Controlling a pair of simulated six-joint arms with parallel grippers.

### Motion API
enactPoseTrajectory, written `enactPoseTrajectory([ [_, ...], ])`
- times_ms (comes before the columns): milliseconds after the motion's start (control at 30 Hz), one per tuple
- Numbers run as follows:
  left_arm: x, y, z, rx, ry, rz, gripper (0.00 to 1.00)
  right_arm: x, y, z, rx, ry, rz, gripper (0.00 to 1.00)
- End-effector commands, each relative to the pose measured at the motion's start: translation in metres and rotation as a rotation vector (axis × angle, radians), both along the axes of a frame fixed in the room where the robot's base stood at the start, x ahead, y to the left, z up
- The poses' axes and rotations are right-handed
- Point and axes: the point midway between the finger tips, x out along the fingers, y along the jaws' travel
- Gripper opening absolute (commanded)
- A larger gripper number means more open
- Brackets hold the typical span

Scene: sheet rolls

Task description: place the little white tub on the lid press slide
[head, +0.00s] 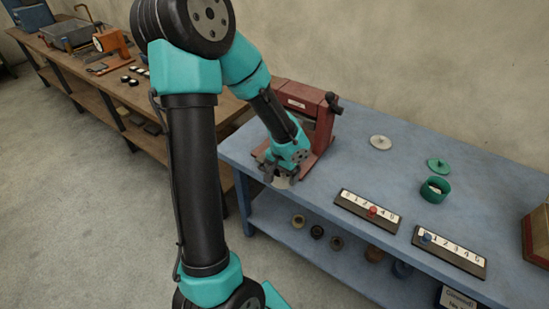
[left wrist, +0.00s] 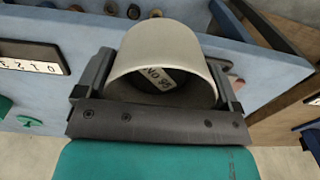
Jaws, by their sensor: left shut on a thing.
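The little white tub (left wrist: 165,40) is between the fingers of my left gripper (left wrist: 160,85) in the left wrist view. Its open mouth faces that camera, and a slip with printed characters (left wrist: 160,78) lies inside. In the head view my left gripper (head: 281,175) is at the left front of the blue table, and a small pale part of the tub (head: 282,183) shows below it. The red lid press (head: 318,108) stands right behind the gripper. Its base and slide are partly hidden by my arm, so I cannot tell whether the tub touches the slide. My right gripper is not in view.
A white disc (head: 381,142), a green tub (head: 435,190) and a green lid (head: 438,166) are on the blue table (head: 345,165). Two number boards (head: 368,210) (head: 449,251) lie near its front edge. A brown box (head: 538,237) is at the right.

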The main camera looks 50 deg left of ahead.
Motion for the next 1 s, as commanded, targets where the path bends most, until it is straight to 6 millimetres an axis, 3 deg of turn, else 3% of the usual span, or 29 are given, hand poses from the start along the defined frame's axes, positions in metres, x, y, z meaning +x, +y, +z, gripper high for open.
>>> enactPoseTrajectory([
  [467, 0.006, 0.008, -0.001, 0.001, 0.001, -0.003, 0.64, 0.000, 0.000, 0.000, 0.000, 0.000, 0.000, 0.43],
  [1000, 0.077, 0.088, -0.012, 0.001, 0.000, -0.001, 0.64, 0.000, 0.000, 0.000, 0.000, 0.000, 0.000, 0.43],
])
